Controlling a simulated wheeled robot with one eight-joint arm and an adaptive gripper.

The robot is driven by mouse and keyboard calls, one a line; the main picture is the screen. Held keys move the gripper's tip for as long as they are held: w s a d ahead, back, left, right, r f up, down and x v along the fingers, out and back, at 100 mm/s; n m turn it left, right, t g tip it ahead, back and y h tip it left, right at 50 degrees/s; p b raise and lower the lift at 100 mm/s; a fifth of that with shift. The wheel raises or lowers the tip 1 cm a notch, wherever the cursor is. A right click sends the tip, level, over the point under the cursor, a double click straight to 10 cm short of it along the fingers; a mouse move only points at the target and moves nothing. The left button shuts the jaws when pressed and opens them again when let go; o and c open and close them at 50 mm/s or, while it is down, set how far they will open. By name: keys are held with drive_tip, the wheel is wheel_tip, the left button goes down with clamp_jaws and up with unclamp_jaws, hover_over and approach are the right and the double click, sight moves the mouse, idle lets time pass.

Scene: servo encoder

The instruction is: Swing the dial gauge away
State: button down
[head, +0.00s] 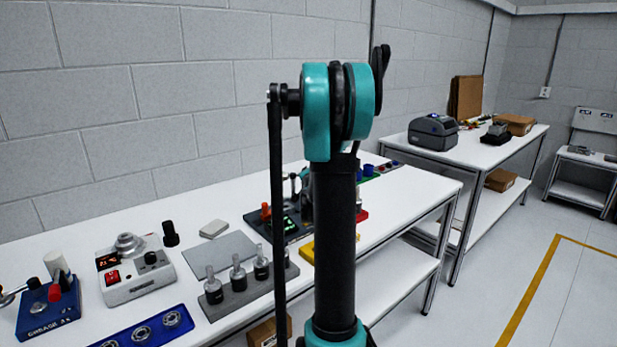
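I cannot make out the dial gauge for certain. A dark fixture (288,226) with a green lit display and orange-red knobs stands on the white workbench (392,205), just left of my upright arm. A small round part on a stand (295,184) shows behind it, partly hidden by my arm; I cannot tell whether it is the gauge. My arm's teal joint and black links fill the middle of the view and cover part of the bench. My gripper is not in view.
On the near bench are a grey box with a red switch (135,277), a blue grease box (48,312), a blue bearing tray (150,331), a rack of spindles (238,284) and a grey mat (215,257). A second bench holds a dark printer (433,132). The floor at right is clear.

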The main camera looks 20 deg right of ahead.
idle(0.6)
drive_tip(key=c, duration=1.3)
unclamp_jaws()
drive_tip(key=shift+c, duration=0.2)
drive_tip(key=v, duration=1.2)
